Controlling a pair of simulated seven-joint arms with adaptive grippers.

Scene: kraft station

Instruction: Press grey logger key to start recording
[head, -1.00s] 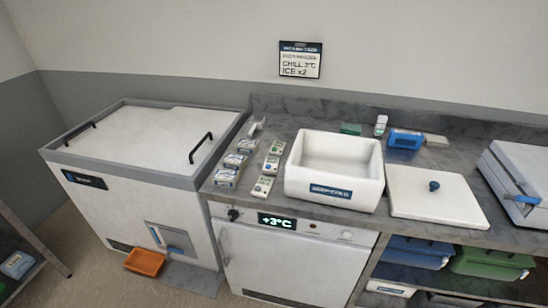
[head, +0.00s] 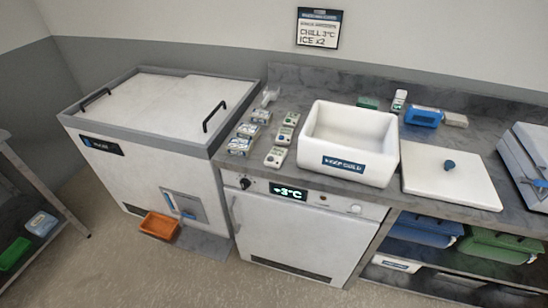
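Several small white devices stand on the counter left of the white foam box, in two columns. The right column has three flat pale units, perhaps the loggers: a rear one (head: 292,119), a middle one (head: 284,136) and a front one (head: 276,157). Each has small coloured marks; I cannot make out a grey key on any. The left column has small labelled boxes, at the back (head: 261,116), middle (head: 247,130) and front (head: 239,146). Neither of my grippers shows in the head view.
The open white foam box (head: 345,166) stands on the counter, with its lid (head: 450,178) lying to the right. Below, a cooler door (head: 300,235) has a display reading +3°C (head: 290,192). A chest (head: 150,130) is at left, with an orange tray (head: 159,225) below.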

